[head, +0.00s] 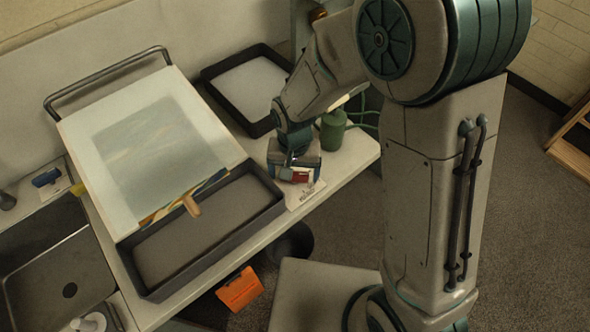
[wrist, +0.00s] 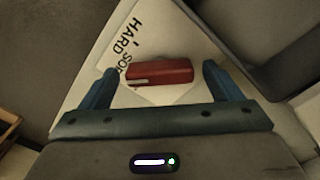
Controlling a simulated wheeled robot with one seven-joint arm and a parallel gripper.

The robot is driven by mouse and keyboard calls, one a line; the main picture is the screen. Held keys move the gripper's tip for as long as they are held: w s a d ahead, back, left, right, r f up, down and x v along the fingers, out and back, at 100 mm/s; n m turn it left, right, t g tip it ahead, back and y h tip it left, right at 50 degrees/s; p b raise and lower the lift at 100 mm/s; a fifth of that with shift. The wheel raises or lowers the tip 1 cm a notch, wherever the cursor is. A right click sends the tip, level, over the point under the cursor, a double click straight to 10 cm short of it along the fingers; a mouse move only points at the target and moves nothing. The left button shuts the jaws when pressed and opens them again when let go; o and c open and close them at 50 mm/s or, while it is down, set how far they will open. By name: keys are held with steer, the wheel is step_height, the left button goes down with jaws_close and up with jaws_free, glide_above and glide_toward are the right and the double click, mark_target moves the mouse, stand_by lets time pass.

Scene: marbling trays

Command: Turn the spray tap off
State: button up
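A red block-like handle (wrist: 158,72) sits on a white plate or card (wrist: 188,92) marked "HARD" and, partly hidden, "SO...". In the head view the red handle (head: 302,176) shows under my gripper at the bench's front edge. My gripper (wrist: 161,80) is open, its blue fingers apart at the left and right ends of the handle. A blue handle (head: 46,178) on another white plate lies at far left by the sink. No label tells which handle is the spray tap.
A dark tray (head: 268,205) and a tilted board with a painted sheet (head: 85,130) stand left of my gripper. Another dark tray (head: 207,75) is behind. The sink (head: 60,270) is at lower left.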

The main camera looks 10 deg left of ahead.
steer(key=c, duration=0.8)
steer(key=n+b, duration=0.2)
steer(key=n, duration=0.2)
steer(key=shift+n, duration=2.4)
steer(key=o, duration=1)
